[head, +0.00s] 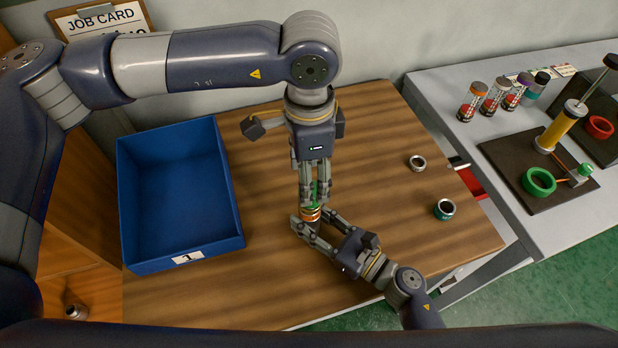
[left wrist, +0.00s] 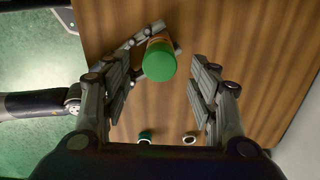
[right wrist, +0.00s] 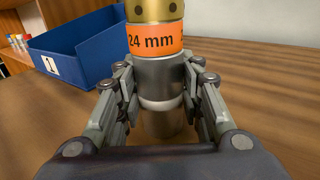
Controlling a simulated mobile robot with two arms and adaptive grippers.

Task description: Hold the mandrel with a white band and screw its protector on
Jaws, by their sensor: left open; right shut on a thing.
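The mandrel is a silver cylinder with an orange "24 mm" band (right wrist: 155,40), a gold collar (right wrist: 155,10) above it and a pale band (right wrist: 162,103) lower down. It stands upright in the right wrist view. My right gripper (head: 309,224) is shut around its silver body from the side. A green protector (left wrist: 159,61) sits at the mandrel's top end; whether it is threaded on cannot be told. My left gripper (head: 314,200) points down from above, open, with its fingers on either side of the protector and apart from it in the left wrist view.
A blue bin (head: 185,257) labelled 1 stands left on the wooden table. A silver ring (head: 417,162) and a dark green ring-like piece (head: 445,209) lie right.

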